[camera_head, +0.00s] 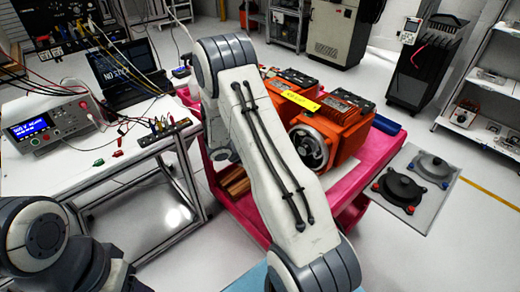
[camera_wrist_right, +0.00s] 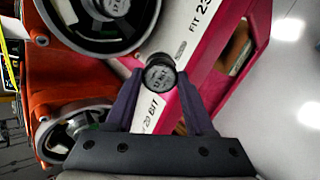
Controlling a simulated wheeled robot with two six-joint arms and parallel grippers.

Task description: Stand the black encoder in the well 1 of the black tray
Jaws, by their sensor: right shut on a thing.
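In the right wrist view a small black round encoder (camera_wrist_right: 160,74) with a grey printed face sits between the fingertips of my right gripper (camera_wrist_right: 161,80). The gripper is shut on it, one finger at each side. In the head view my right gripper and the encoder do not show; a large arm link of mine covers the middle. My left gripper is not visible; only part of my left arm shows at lower left. I cannot make out the black tray or its well 1.
Orange motor units (camera_head: 335,128), one with a round open end, stand on a pink cart (camera_head: 252,219). A motor's round end (camera_wrist_right: 108,12) is close to the encoder in the wrist view. A white bench (camera_head: 105,180) with instruments is left; a grey plate (camera_head: 440,212) with round parts is right.

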